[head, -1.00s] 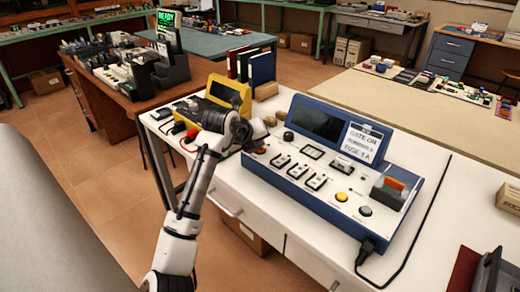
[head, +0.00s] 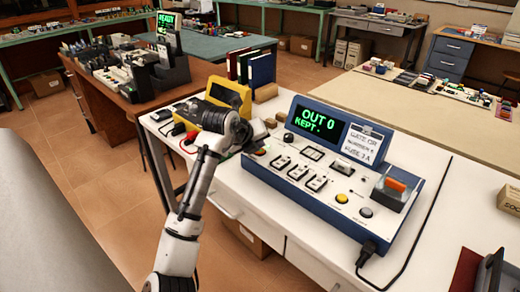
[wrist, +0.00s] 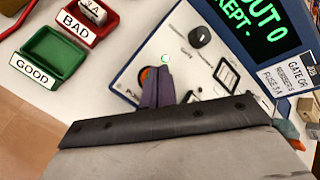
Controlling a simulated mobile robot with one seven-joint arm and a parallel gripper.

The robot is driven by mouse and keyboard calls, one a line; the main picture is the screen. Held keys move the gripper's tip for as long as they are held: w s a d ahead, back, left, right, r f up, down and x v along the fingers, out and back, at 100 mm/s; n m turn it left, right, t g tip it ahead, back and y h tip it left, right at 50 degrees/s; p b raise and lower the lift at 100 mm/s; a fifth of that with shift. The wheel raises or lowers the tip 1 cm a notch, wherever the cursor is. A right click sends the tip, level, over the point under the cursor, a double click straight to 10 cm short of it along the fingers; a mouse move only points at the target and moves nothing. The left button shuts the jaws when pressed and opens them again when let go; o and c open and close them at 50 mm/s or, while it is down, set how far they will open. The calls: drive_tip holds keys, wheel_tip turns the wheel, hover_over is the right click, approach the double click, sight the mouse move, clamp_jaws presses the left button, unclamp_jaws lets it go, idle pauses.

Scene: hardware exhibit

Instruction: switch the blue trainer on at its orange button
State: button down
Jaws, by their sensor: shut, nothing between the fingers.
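The blue trainer (head: 300,205) stands on the white bench in the head view, its sloped panel facing me. Its screen (head: 318,122) is lit and reads "OUT 0 KEPT -" in green. In the wrist view the orange button (wrist: 144,74) shows at the panel's left part, partly covered by my fingers. My gripper (wrist: 158,72) is shut and empty, its fingertips right beside or on the button; contact cannot be told. In the head view my gripper (head: 260,138) is over the trainer's left end.
A green GOOD tray (wrist: 53,54) and a red BAD tray (wrist: 92,18), holding a white "3 A" piece, lie left of the trainer. A yellow device (head: 230,94) stands behind my arm. A black power cord (head: 410,235) runs along the trainer's right side.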

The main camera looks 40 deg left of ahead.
drive_tip(key=shift+r, duration=0.15)
drive_tip(key=shift+r+p, duration=1.5)
drive_tip(key=shift+r, duration=1.5)
